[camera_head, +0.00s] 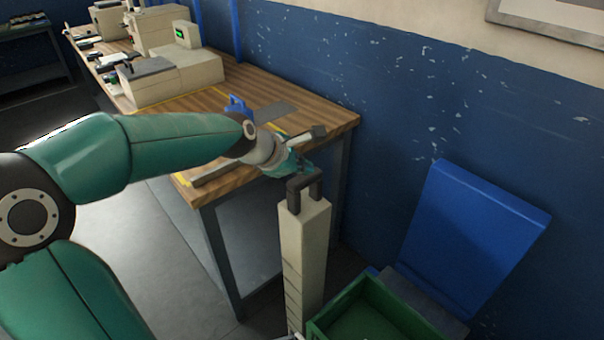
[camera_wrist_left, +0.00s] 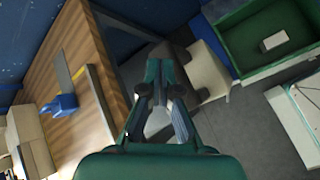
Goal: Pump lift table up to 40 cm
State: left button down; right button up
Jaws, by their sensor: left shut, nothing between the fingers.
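A tall cream column (camera_head: 305,250) with a dark U-shaped handle (camera_head: 304,186) on top stands beside the workbench in the head view. It seems to belong to the lift table, whose platform and height I cannot make out. My left gripper (camera_head: 303,168) is just above and behind the handle, fingers shut and empty. Whether it touches the handle is unclear. My right gripper is out of view.
A green crate (camera_head: 340,302) stands right of the column, with a pale block (camera_wrist_left: 275,41) inside. A blue panel (camera_head: 470,225) stands behind it. The wooden workbench (camera_head: 215,108) holds cream machines (camera_head: 170,78) and a blue tool (camera_head: 237,105).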

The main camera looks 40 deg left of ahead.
aim_at(299, 180)
pick_arm(q)
jog(key=shift+f+b, duration=1.75)
jog(key=shift+f, duration=0.55)
dwell(1.4)
jog(key=shift+r, duration=0.15)
jog(key=shift+r+p, duration=2.65)
jog(key=shift+p, duration=0.25)
notch_tip(299, 180, up, 5)
jog(key=p, duration=0.5)
